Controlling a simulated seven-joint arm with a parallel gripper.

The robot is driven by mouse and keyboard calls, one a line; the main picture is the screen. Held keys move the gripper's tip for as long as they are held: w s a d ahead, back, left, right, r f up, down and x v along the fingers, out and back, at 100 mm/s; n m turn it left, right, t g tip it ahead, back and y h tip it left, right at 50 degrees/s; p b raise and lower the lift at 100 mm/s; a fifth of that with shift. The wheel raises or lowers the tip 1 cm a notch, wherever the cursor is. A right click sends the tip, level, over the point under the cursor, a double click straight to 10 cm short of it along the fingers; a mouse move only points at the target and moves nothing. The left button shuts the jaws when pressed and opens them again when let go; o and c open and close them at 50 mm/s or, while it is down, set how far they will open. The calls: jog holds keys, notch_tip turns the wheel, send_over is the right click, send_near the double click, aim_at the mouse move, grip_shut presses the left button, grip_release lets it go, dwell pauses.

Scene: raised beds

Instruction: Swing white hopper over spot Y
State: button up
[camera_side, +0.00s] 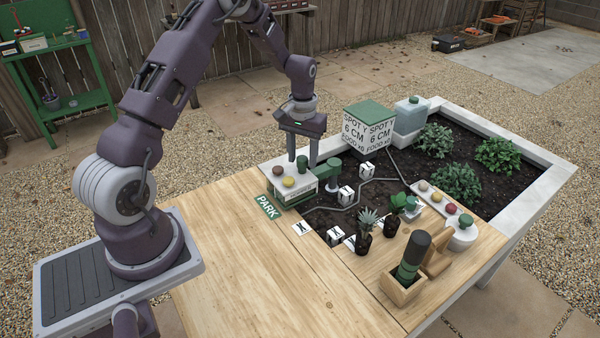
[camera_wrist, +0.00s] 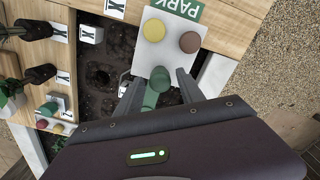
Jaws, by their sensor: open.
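My gripper (camera_side: 302,158) is open, pointing down over a white-topped, green-sided unit (camera_side: 300,183) beside the PARK plate. A green knob (camera_side: 302,163) on that top lies between and below the fingertips. In the wrist view the fingers (camera_wrist: 158,82) stand on either side of the green knob (camera_wrist: 160,76); contact cannot be told. A green arm (camera_side: 332,165) with a pale lower part reaches over the soil right of the unit. I cannot tell for sure which part is the white hopper. A box (camera_side: 368,128) reads SPOT Y, 6 CM.
Yellow (camera_wrist: 154,30) and brown (camera_wrist: 190,42) knobs share the white top. White lettered cubes (camera_side: 346,194) and a grey line are on the soil. Potted plants (camera_side: 364,233), a second knob panel (camera_side: 437,203) and a wooden tool holder (camera_side: 402,285) stand right. The front-left tabletop is clear.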

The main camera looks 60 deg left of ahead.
aim_at(312, 178)
jog(key=c, duration=0.7)
jog(key=shift+w+d, duration=0.1)
jog(key=shift+d, duration=0.85)
jog(key=shift+w+d, duration=0.25)
jog(key=shift+d, duration=0.6)
jog(key=shift+w+d, duration=0.3)
jog(key=shift+d, duration=0.55)
